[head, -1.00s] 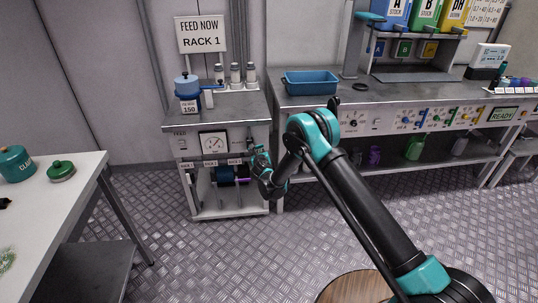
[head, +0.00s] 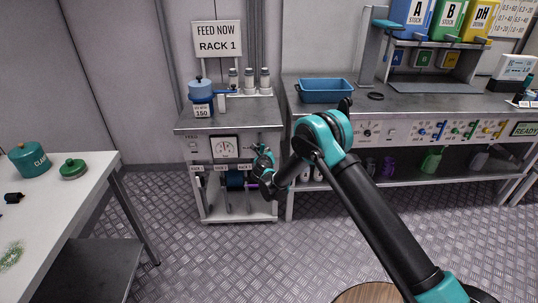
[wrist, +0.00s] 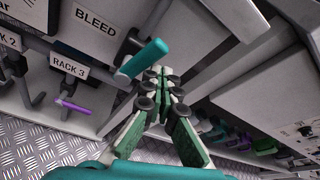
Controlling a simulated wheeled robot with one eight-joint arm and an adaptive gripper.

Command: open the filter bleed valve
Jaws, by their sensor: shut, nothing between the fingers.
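The filter stand's panel carries a BLEED label (wrist: 95,25) at the top of the wrist view. Just right of and below it, a short teal lever (wrist: 143,57) sticks out at a slant. My gripper (wrist: 160,75) is shut and empty, its fingertips close beside the lever's right side. I cannot tell whether they touch it. In the head view my gripper (head: 263,158) is at the right front of the stand (head: 205,144), right of its pressure gauge (head: 224,148); the bleed lever cannot be made out there.
RACK 3 (wrist: 68,65) is labelled left of the lever, with a purple handle (wrist: 75,107) below. Right of the stand is a bench (head: 440,104) with a blue tray (head: 325,91) on top. A white table (head: 60,205) stands at the left. The floor between is clear.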

